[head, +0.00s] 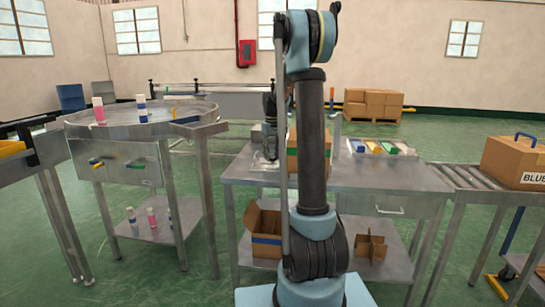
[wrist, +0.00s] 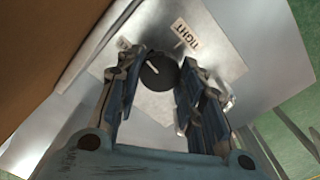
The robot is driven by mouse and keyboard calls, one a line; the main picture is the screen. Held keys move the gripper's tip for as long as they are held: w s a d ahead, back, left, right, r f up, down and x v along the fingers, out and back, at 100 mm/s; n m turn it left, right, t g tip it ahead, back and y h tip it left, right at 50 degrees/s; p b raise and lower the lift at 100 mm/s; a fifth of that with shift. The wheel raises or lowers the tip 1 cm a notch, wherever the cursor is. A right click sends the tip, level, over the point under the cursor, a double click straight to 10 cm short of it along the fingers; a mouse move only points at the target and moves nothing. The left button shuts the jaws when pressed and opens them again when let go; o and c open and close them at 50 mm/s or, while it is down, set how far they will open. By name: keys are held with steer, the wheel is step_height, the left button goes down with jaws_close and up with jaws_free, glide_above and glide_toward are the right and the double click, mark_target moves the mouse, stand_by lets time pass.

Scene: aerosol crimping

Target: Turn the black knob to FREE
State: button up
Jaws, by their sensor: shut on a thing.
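The black knob (wrist: 158,72) is between my gripper's fingertips (wrist: 160,75) in the wrist view, and the fingers are shut on it from both sides. Its white pointer line slants to the upper left, away from the TIGHT label (wrist: 185,34). Another pale label (wrist: 124,43) lies to the upper left, partly cut by a finger and not readable. The knob sits on a grey metal plate. In the head view my gripper (head: 268,135) is low over the left end of the metal workbench (head: 340,178), and the knob cannot be made out there.
A brown carton (head: 293,155) stands close beside my gripper, and its brown side (wrist: 45,50) fills the wrist view's upper left. Colored items (head: 380,147) lie farther right on the bench. A round table (head: 115,125) stands left, a roller conveyor (head: 475,180) right.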

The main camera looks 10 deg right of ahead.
mark_target(272, 156)
steer(key=shift+n, duration=0.6)
steer(key=o, duration=1.1)
steer(key=shift+c, duration=0.2)
step_height(272, 156, up, 12)
